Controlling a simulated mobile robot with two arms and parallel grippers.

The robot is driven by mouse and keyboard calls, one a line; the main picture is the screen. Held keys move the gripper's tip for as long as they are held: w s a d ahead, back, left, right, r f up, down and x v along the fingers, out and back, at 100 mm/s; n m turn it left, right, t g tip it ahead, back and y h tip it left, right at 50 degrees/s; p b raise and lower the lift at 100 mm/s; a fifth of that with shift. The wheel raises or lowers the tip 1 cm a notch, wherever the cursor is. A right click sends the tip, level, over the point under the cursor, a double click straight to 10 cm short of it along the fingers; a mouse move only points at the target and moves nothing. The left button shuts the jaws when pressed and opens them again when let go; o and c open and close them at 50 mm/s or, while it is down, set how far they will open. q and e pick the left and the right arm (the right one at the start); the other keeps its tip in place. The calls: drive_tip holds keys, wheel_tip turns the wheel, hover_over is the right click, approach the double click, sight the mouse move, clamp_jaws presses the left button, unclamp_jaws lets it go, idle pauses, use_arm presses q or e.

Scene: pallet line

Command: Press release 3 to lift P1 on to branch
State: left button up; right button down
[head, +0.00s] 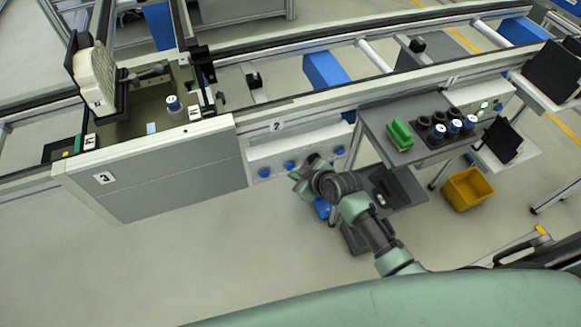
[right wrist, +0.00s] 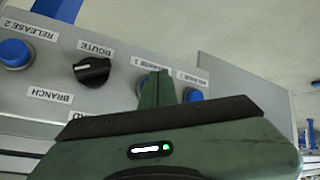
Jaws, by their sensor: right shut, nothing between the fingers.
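The button panel (head: 300,150) is a light front face below the line near the number 2. In the right wrist view its labels are upside down. A label reading RELEASE 3 (right wrist: 126,60), partly hidden, is beside the fingers. A blue button (right wrist: 140,88) is mostly behind my right gripper (right wrist: 156,78), which is shut and empty. I cannot tell whether the fingers touch it. Another blue button (right wrist: 193,95) is just right of the fingers. My right gripper also shows in the head view (head: 297,174). No readable P1 label shows.
A black ROUTE knob (right wrist: 92,71) and the RELEASE 2 button (right wrist: 14,53) are left of the fingers, near the BRANCH label (right wrist: 50,95). Cabinet 3 (head: 160,170) is left of the panel. A grey table (head: 375,130) holds a green item and cups. A yellow bin (head: 467,188) is on the floor.

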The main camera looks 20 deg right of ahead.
drive_tip(key=shift+w, duration=0.45)
idle(0.8)
drive_tip(key=shift+r, duration=0.1)
drive_tip(key=shift+s+p, duration=0.55)
drive_tip(key=shift+s, duration=0.35)
